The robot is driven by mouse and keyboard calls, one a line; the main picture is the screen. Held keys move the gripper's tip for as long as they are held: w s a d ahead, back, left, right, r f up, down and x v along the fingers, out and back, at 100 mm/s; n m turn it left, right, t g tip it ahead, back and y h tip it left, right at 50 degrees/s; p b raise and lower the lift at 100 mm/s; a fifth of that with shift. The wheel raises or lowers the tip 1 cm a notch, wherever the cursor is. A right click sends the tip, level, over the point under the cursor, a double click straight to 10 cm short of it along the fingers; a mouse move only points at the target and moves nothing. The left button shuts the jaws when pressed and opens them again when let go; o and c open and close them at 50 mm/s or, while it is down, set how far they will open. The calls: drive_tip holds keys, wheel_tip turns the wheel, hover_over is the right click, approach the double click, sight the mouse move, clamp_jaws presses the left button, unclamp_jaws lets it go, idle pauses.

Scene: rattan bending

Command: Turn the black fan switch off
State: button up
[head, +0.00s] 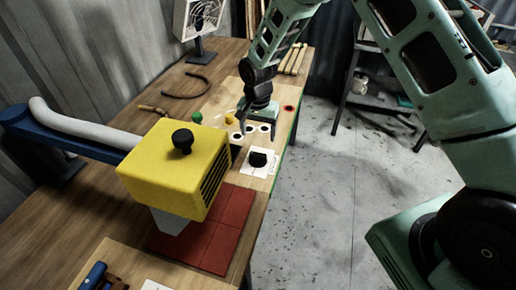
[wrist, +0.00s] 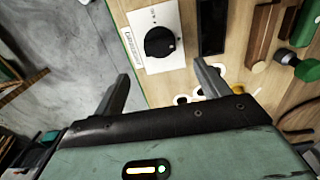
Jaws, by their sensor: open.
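A black rotary knob (head: 258,158) sits on a white plate (head: 249,170) near the right edge of the bench. In the wrist view the same black knob (wrist: 160,42) shows a pale mark at its lower right, and the plate's lettering is too small to read. My gripper (head: 259,128) is above the bench, beyond the knob in the head view. In the wrist view my gripper (wrist: 162,78) has its fingers spread with nothing between them, and the knob lies ahead of them, apart. A fan (head: 201,16) stands at the back of the bench.
A yellow box (head: 170,165) with a black top knob (head: 182,141) stands left of the plate, above red tiles (head: 222,240). A dark block (wrist: 212,27) and a green-ended tool (wrist: 304,68) lie right of the plate. Open floor (head: 325,215) lies beyond the bench's right edge.

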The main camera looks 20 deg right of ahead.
sight(258, 154)
wheel_tip(258, 154, down, 10)
drive_tip(key=p, duration=0.2)
drive_tip(key=shift+r+p, duration=0.25)
drive_tip(key=shift+p, duration=0.05)
drive_tip(key=c, duration=1)
